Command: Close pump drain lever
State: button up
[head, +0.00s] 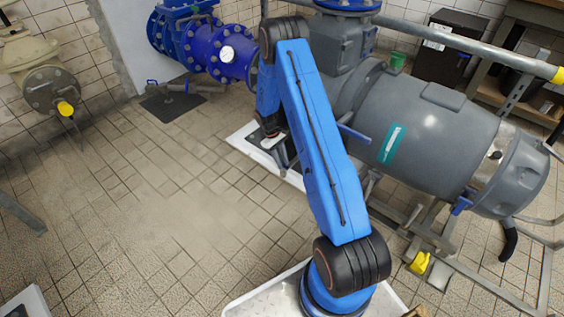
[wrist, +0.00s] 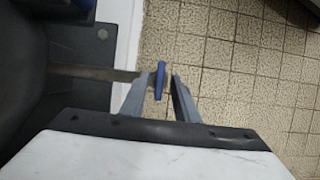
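A blue lever (wrist: 160,80) shows in the wrist view at the end of a thin metal pipe (wrist: 95,72) that comes from the left, over the edge of a white plinth. My gripper (wrist: 161,85) is open, with one grey finger on each side of the lever. The left finger is very close to the lever; whether it touches I cannot tell. In the head view my gripper (head: 281,168) points down beside the plinth (head: 240,140), left of the big grey pump (head: 435,125). This lever cannot be made out there, near my arm.
Other blue levers show in the head view, one on the pump side (head: 353,134) and one near its right end (head: 461,205). A blue pipe (head: 205,45) with a drain stands at the back. The tiled floor (head: 140,210) at left is clear.

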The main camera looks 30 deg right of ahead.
jog(key=v, duration=1.7)
jog(key=shift+r, duration=0.2)
jog(key=shift+w+a, duration=0.1)
jog(key=s+a+r+m+t, duration=0.1)
jog(key=s+a+r, duration=0.2)
jog(key=s+r, duration=0.5)
jog(key=s+a+r+t, duration=0.2)
jog(key=s+a+r, duration=0.15)
jog(key=r, duration=0.85)
jog(key=s+a+r+m+t, duration=0.1)
jog(key=s+a+r, duration=0.1)
jog(key=s+r, duration=0.6)
jog(key=s+a+r+m+t, duration=0.1)
jog(key=s+a+r+t, duration=0.1)
jog(key=s, duration=1.1)
jog(key=s+a+r+t+y, duration=0.1)
jog(key=s+a+r+t, duration=0.2)
jog(key=s, duration=1.1)
notch_tip(320, 180, up, 2)
jog(key=shift+a+r+m, duration=0.1)
jog(key=shift+a+m, duration=0.3)
jog(key=shift+a, duration=0.7)
